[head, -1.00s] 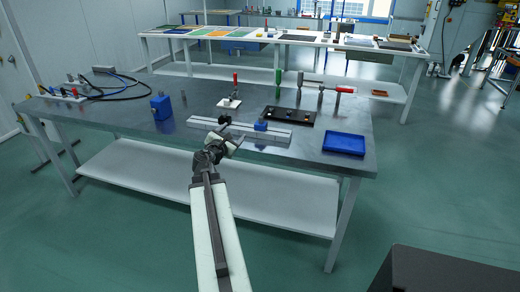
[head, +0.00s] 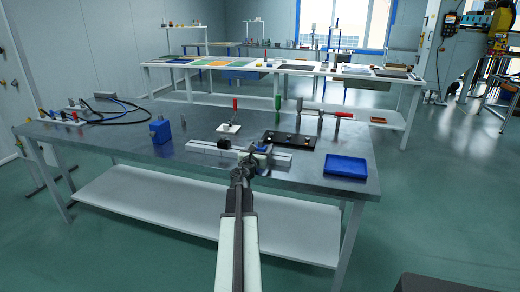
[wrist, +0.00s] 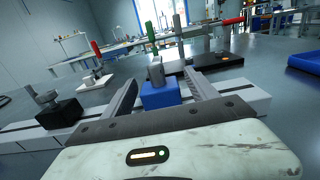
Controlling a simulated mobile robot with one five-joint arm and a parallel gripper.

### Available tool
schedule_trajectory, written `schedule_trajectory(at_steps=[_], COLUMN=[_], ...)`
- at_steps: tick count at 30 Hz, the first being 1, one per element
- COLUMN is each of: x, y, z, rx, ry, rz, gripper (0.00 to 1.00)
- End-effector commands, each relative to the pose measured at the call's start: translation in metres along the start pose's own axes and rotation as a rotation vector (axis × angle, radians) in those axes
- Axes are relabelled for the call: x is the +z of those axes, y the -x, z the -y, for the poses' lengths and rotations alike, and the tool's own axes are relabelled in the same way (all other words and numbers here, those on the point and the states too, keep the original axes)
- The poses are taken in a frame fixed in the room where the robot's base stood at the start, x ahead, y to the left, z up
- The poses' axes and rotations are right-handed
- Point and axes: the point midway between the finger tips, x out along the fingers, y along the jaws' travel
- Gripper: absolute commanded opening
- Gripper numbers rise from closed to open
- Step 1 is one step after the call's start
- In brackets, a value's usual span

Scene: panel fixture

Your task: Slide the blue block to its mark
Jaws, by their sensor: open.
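The blue block (wrist: 160,95) sits on the pale rail (wrist: 250,100), with a grey knob on top. In the head view the blue block (head: 262,148) shows only in part behind my arm, on the long rail (head: 203,147). My gripper (wrist: 160,82) is open, with one finger on each side of the block; I cannot tell whether either touches it. In the head view my gripper (head: 247,158) is at the rail's front side, its fingers hard to make out. I cannot clearly make out the block's mark.
A black block with a knob (wrist: 60,112) sits on the rail to the left. Behind the rail are a white plate with a red-handled clamp (head: 229,128) and a dark plate (head: 290,142). A blue tray (head: 346,167) lies right, a blue box (head: 160,132) left.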

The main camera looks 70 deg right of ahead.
Motion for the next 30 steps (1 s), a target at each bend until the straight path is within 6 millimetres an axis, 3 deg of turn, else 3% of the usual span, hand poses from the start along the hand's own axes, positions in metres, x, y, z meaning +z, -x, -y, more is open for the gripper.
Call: schedule_trajectory(at_steps=[5,13,27,28,30], x=[0.0,0.0,0.0,0.0,0.0], y=[0.0,0.001,0.001,0.001,0.001], z=[0.0,-0.001,-0.01,-0.01,-0.01], rx=[0.001,0.001,0.002,0.003,0.002], ry=[0.0,-0.001,-0.001,-0.001,-0.001], rz=[0.0,0.0,0.0,0.0,0.0], gripper=[0.67,0.0,0.0,0.51,0.67])
